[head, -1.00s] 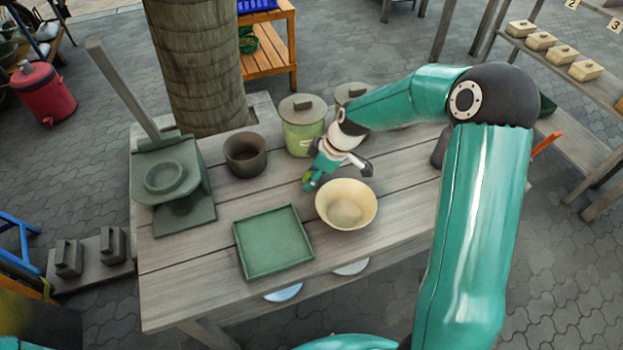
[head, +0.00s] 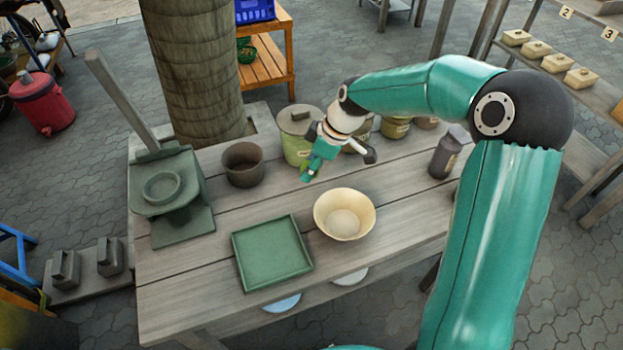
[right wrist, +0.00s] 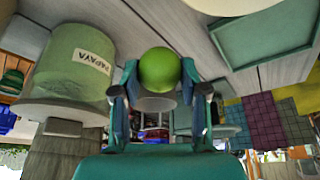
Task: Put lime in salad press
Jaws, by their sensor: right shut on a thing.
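The lime (right wrist: 160,70) is bright green and sits between the two fingers of my right gripper (right wrist: 159,92) in the right wrist view. In the head view my right gripper (head: 309,172) is above the table, behind the cream bowl and in front of the lidded papaya jar; only a little green shows at its tips. The salad press (head: 168,195), grey-green with a round dish and a long raised handle, stands at the table's left end, well left of the gripper. My left gripper is out of view.
A dark clay pot (head: 243,165) stands between the press and the papaya jar (head: 295,130). A green square tray (head: 272,254) and a cream bowl (head: 345,214) are in front. More jars and a dark bottle (head: 446,155) stand at the back right. Bare planks lie between pot and tray.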

